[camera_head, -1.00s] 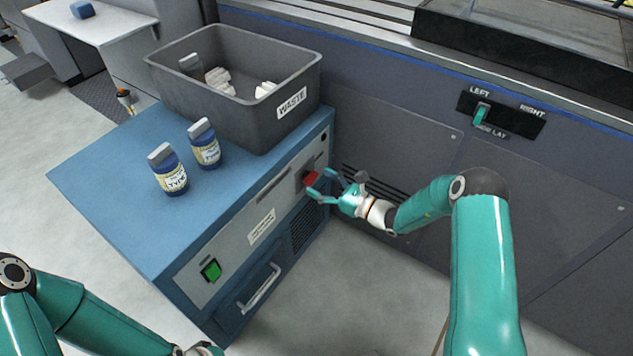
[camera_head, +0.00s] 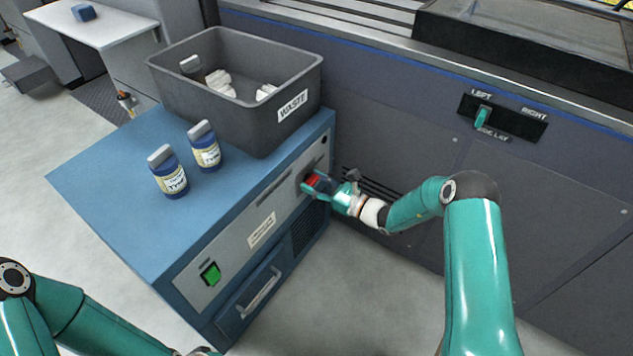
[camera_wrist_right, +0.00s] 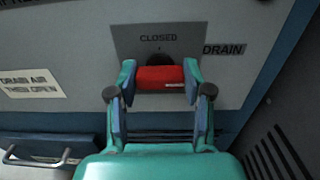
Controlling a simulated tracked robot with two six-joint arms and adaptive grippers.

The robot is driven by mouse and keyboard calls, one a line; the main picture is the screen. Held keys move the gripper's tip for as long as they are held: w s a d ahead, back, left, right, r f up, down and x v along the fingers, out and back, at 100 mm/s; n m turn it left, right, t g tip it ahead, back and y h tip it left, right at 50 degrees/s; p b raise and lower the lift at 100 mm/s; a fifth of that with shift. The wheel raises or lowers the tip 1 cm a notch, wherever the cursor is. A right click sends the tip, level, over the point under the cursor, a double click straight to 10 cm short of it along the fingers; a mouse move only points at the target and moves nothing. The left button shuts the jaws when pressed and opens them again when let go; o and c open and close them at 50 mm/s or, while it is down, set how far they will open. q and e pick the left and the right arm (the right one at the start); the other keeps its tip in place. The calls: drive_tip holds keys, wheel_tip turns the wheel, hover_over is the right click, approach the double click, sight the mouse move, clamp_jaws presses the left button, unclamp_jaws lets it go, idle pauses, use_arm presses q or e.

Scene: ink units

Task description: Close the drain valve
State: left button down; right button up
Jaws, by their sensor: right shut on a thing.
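The drain valve has a red handle (camera_head: 313,181) on the front panel of the blue cabinet. In the right wrist view the red handle (camera_wrist_right: 160,78) lies crosswise below the label CLOSED, with DRAIN printed to its right. My right gripper (camera_head: 312,187) is at the handle. In the wrist view its two fingers (camera_wrist_right: 160,82) stand at the left and right ends of the handle, shut on it. My left arm (camera_head: 85,315) comes in at the lower left; its gripper is mostly cut off at the bottom edge.
On the blue cabinet top (camera_head: 110,180) stand two blue bottles (camera_head: 168,172) (camera_head: 204,146) and a grey WASTE bin (camera_head: 250,120). The cabinet front has a green button (camera_head: 210,273) and a drawer handle (camera_head: 262,291). A dark machine wall (camera_head: 400,130) stands close on the right.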

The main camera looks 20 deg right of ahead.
drive_tip(key=shift+d+n, duration=0.1)
drive_tip(key=shift+n, duration=0.2)
drive_tip(key=n+b, duration=0.2)
drive_tip(key=n, duration=0.1)
drive_tip(key=shift+n, duration=0.3)
drive_tip(key=n+b, duration=0.2)
drive_tip(key=n, duration=0.2)
drive_tip(key=shift+f, duration=0.15)
drive_tip(key=n+b, duration=0.2)
drive_tip(key=n, duration=0.1)
drive_tip(key=n+b, duration=0.3)
drive_tip(key=shift+a+f+n+b, duration=0.2)
drive_tip(key=shift+n+b, duration=0.2)
drive_tip(key=shift+s+n+b, duration=0.1)
drive_tip(key=shift+n+b, duration=1.15)
drive_tip(key=shift+n, duration=0.15)
drive_tip(key=shift+a+r, duration=0.1)
